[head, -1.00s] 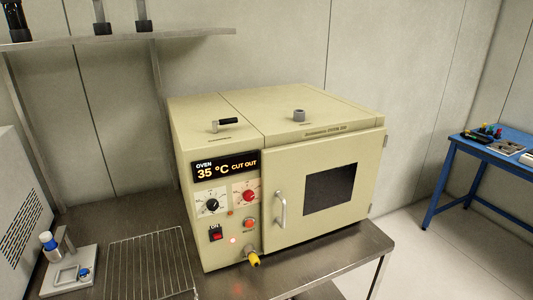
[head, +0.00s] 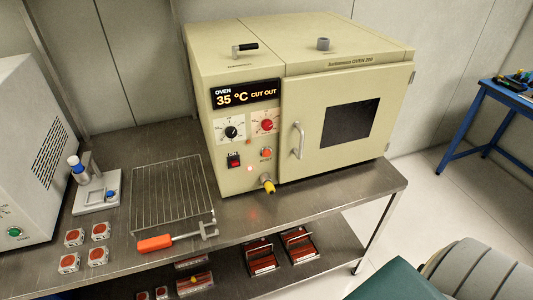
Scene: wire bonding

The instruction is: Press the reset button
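The reset button (head: 266,153) is a small round orange-red button on the front panel of the beige oven (head: 345,73), with a small label under it. It sits right of the red rocker switch (head: 233,160) and left of the door handle (head: 299,141). The oven display (head: 246,94) reads "OVEN 35 °C CUT OUT". A yellow-tipped fitting (head: 268,185) sticks out below the button. The oven door looks shut. Neither of my grippers is in view.
The steel bench (head: 345,189) holds a wire rack (head: 172,190), an orange-handled tool (head: 155,243) and several small red-topped boxes (head: 99,231). Red trays (head: 299,246) lie on the lower shelf. A grey ribbed shape (head: 490,270) fills the lower right. A blue table (head: 500,96) stands far right.

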